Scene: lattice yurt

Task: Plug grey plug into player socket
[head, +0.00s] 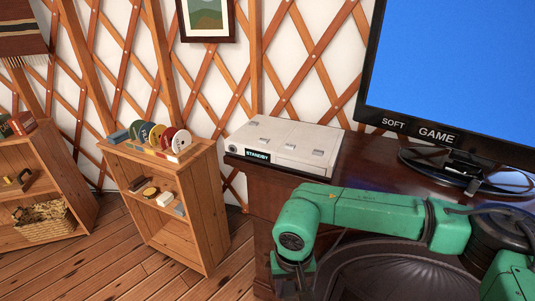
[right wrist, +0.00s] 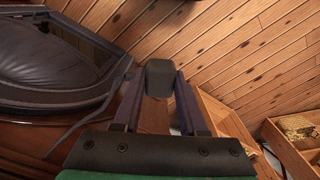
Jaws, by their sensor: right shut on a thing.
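The player is a white box (head: 285,143) with a lit STANDBY display, on the left end of a dark wooden cabinet in the head view. I cannot make out its socket. My right arm reaches in from the right, bent in front of the cabinet, below the player. Its fingertips are hidden in the head view. In the right wrist view my right gripper (right wrist: 160,90) is shut on the dark grey plug (right wrist: 160,74), held between its two finger ends. The plug is clear of the player, which does not show in this view. My left gripper is not in view.
A screen (head: 455,70) reading SOFT GAME stands on the cabinet's top (head: 375,150) at right. A small wooden shelf (head: 190,225) with discs (head: 155,135) on top is left of the player. A dark arched object (head: 395,270) is below my arm. Wooden floor (head: 120,265) lies at lower left.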

